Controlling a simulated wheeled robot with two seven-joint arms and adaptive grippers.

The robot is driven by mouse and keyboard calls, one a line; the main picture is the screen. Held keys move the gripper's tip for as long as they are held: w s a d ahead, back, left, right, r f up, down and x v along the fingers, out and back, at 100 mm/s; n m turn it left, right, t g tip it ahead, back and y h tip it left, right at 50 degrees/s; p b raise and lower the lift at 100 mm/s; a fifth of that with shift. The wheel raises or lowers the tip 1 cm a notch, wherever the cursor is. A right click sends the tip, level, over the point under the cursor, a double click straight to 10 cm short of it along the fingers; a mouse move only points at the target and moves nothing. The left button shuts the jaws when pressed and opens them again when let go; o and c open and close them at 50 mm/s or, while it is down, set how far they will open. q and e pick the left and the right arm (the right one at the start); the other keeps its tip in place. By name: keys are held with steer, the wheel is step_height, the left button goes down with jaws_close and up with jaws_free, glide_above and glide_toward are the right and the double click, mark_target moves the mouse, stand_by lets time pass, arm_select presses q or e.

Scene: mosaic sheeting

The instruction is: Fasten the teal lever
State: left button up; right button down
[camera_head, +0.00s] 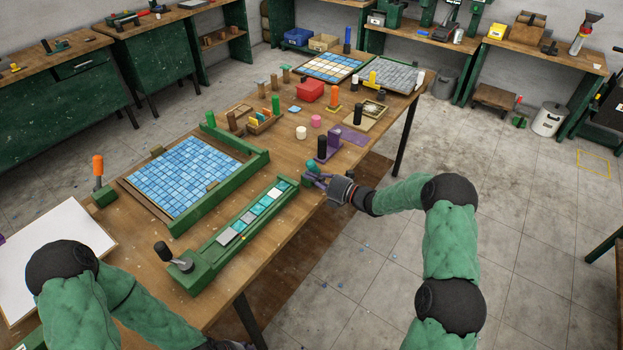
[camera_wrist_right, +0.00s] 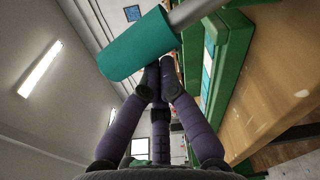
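The teal lever (camera_head: 312,167) is a short teal handle at the far right end of the long green fixture (camera_head: 207,263), near the table's front edge. In the right wrist view the teal handle (camera_wrist_right: 137,47) is large, tilted, and sits on a grey metal rod. My right gripper (camera_head: 319,179) is just below and beside the handle. In the wrist view its purple fingers (camera_wrist_right: 162,68) converge with tips together at the handle's lower side; nothing shows between them. Whether they touch it is unclear. My left gripper is outside the frame.
The fixture holds a row of teal, white and grey tiles (camera_head: 255,213) and a black-knobbed lever (camera_head: 164,252) at its near end. A blue mosaic sheet (camera_head: 185,175) lies behind it. A purple stand (camera_head: 328,150) with a black cylinder is close behind my right gripper.

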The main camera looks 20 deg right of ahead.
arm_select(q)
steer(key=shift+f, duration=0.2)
arm_select(e)
steer(key=shift+w+d+r+m, duration=0.15)
steer(key=shift+r+m, duration=0.1)
steer(key=shift+m, duration=0.05)
steer(key=shift+w+d+r+m+b, duration=0.5)
steer(key=shift+d+m+b, duration=0.2)
steer(key=shift+m, duration=0.2)
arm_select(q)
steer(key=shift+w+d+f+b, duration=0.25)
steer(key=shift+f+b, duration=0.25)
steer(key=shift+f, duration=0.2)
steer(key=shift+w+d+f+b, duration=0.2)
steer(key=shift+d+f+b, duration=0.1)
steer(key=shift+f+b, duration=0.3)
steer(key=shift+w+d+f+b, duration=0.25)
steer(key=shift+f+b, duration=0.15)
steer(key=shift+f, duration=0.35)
arm_select(e)
steer(key=w+d+r+m, duration=0.1)
steer(key=w+d+m, duration=0.3)
steer(key=d+m, duration=0.1)
steer(key=shift+m+t+y, duration=0.3)
steer(key=shift+m, duration=0.2)
steer(key=shift+d+r, duration=0.1)
